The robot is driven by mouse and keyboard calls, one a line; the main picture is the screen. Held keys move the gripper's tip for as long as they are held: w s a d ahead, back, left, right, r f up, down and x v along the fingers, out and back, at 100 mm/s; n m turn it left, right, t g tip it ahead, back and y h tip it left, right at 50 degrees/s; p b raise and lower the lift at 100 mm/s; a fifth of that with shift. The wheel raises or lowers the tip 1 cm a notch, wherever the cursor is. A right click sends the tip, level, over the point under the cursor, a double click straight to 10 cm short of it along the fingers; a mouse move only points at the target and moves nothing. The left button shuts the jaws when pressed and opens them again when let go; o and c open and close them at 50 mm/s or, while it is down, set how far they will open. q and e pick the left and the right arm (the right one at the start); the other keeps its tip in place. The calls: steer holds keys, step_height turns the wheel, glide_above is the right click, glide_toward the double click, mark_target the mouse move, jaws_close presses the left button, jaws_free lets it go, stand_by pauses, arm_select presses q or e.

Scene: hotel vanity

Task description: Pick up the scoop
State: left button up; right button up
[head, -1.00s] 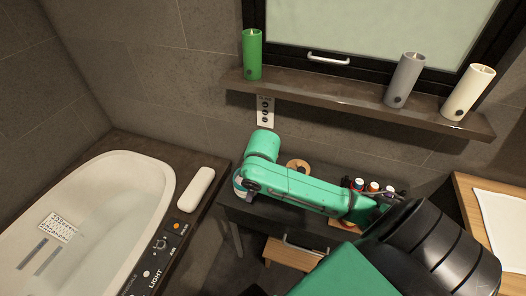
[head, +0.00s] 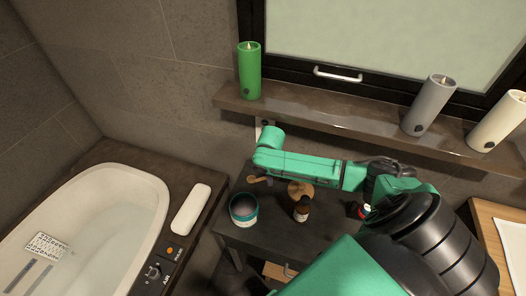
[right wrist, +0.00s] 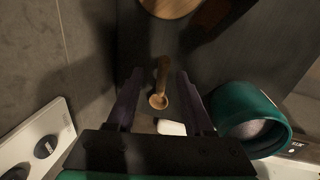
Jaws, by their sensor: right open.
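The scoop (head: 259,179) is small and wooden. It lies on the dark table (head: 262,236) near the wall, partly hidden by my right arm in the head view. In the right wrist view the scoop (right wrist: 160,84) shows with its round bowl towards me and its handle pointing away. My right gripper (right wrist: 160,88) is open, with one finger on each side of the scoop in that view. I cannot tell how far above it the fingertips are. In the head view my arm's end hides the fingers. My left gripper is not in view.
A teal jar (head: 243,210) stands close by, beside the right finger in the wrist view (right wrist: 250,132). A round wooden piece (head: 300,189) and a brown bottle (head: 302,209) are to the right. A shelf (head: 300,117) with candles overhangs the table; a bathtub (head: 92,225) is left.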

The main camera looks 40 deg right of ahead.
steer(key=shift+f, duration=1.15)
steer(key=shift+d+f, duration=0.1)
jaws_close()
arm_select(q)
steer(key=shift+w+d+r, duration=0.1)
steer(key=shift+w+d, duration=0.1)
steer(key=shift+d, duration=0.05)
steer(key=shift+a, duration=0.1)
